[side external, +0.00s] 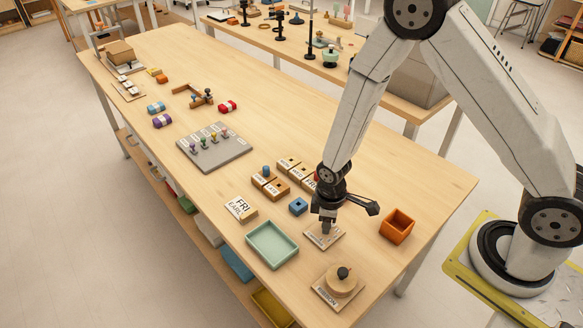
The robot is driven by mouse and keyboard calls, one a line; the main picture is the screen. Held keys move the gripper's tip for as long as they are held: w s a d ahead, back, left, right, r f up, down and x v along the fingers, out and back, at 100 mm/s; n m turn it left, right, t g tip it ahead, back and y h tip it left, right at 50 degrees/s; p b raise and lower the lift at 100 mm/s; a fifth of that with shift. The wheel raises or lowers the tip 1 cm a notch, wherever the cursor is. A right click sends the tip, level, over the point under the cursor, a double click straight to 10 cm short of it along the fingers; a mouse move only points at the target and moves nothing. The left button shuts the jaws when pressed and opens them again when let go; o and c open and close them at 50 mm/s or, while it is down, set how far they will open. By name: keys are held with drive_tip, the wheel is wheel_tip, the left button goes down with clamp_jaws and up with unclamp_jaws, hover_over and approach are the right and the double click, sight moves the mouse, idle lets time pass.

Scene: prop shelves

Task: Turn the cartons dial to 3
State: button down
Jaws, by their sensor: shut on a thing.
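My gripper (326,224) points down over a small pale plate (316,242) near the front right of the table. It is shut on the grey knob of a dial (326,228) on that plate. The plate's lettering is too small to read and the gripper partly covers the dial, so I cannot tell its setting or confirm that it is the cartons dial. A second dial (340,281), round and wooden with a black knob, sits on a labelled plate nearer the front edge.
An orange open box (397,226) stands right of my gripper. A mint green tray (271,246), a blue block (298,206) and a "FRI" calendar block (240,208) lie to the left. Labelled wooden blocks (270,185) stand close behind. A grey pegboard (213,147) is farther left.

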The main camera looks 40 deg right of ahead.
drive_tip(key=m, duration=1.6)
drive_tip(key=shift+m, duration=0.4)
drive_tip(key=m, duration=0.5)
drive_tip(key=shift+m, duration=0.3)
drive_tip(key=shift+c, duration=2)
unclamp_jaws()
drive_tip(key=shift+r, duration=0.1)
